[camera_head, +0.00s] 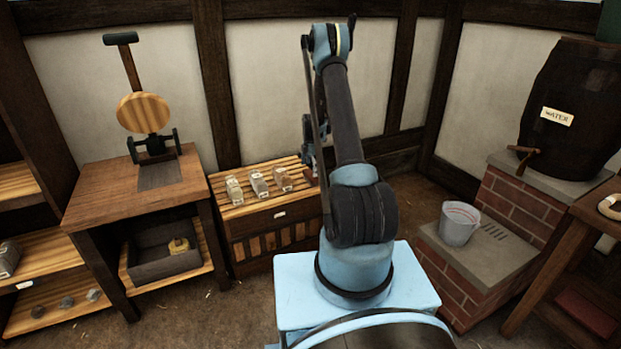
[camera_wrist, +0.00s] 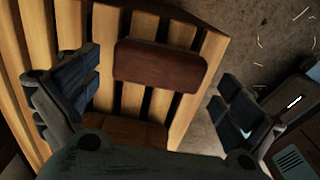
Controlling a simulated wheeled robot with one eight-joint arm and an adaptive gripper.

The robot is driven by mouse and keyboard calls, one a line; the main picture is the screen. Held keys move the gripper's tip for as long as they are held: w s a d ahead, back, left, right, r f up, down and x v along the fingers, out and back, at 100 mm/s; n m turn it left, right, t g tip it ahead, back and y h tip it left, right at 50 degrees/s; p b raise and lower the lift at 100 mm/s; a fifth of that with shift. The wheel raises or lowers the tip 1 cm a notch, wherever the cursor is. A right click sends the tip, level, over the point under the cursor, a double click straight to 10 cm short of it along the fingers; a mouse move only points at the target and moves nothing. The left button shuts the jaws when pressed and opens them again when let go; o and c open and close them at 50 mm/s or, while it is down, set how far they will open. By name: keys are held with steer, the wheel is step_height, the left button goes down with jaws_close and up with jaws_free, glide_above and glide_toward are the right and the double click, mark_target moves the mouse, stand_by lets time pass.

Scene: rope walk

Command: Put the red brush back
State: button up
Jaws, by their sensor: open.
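A reddish-brown rectangular block (camera_wrist: 160,66), which looks like the back of a brush, lies on the slatted wooden top (camera_wrist: 103,40) in the wrist view. Its bristles are not visible, so I cannot be sure it is the red brush. My gripper (camera_wrist: 158,88) is open, with one finger left of the block and one right of it, both apart from it. In the head view my gripper (camera_head: 311,145) hangs over the right end of the slatted rack (camera_head: 240,206), partly behind my arm.
Several glass jars (camera_head: 258,183) stand on the rack, left of my gripper. A wooden bench (camera_head: 100,190) with a press is at left. At right, a bucket (camera_head: 459,223) stands on brickwork below a water barrel (camera_head: 570,105). A brown wooden surface (camera_wrist: 125,131) shows below the block.

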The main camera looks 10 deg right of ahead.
mark_target(311, 173)
steer(key=s+r+m, duration=0.3)
steer(key=s+r, duration=0.3)
steer(key=r, duration=0.6)
steer(key=s+r+m, duration=0.2)
steer(key=s+r, duration=0.3)
steer(key=r, duration=0.6)
steer(key=s+r+m+t, duration=0.1)
steer(key=s+r+m, duration=0.2)
steer(key=s+r, duration=0.3)
steer(key=s+r+m, duration=0.2)
steer(key=s+r, duration=0.1)
steer(key=s, duration=0.6)
steer(key=s+r+m, duration=0.2)
steer(key=s+m, duration=0.3)
steer(key=s, duration=1)
steer(key=s+f+m, duration=0.3)
steer(key=s, duration=0.5)
steer(key=s+f+m+t, duration=0.1)
steer(key=s+f+m, duration=0.2)
steer(key=s, duration=0.4)
steer(key=shift+s+a+f, duration=0.25)
steer(key=shift+s+f, duration=0.1)
steer(key=shift+f, duration=0.45)
